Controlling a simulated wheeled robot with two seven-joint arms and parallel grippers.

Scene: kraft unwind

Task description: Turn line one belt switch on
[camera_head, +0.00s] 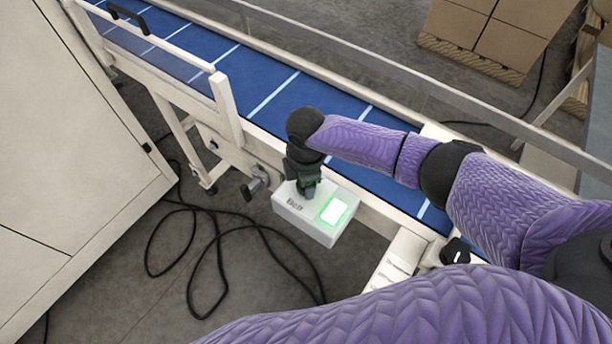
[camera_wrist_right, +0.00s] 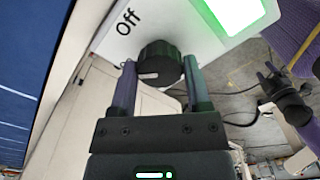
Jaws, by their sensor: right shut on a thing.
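The white belt switch box (camera_head: 281,207), marked "Belt", is mounted beside the conveyor. A lit green panel (camera_head: 334,211) is on its top, and it also shows in the right wrist view (camera_wrist_right: 229,13). My right gripper (camera_head: 304,182) is over the box's left part. In the right wrist view my right gripper (camera_wrist_right: 160,80) has its fingers on both sides of a dark round knob (camera_wrist_right: 158,62) and is shut on it. The word "Off" stands beside the knob. The knob's pointer is hidden. What looks like my left gripper (camera_wrist_right: 285,95) is at the right; its jaws are unclear.
The blue conveyor belt (camera_head: 270,90) with white lines runs behind the box between rails. A pale cabinet (camera_head: 70,130) stands at the left. Black cables (camera_head: 215,235) lie on the floor. Cartons (camera_head: 500,35) on a pallet stand at the back right.

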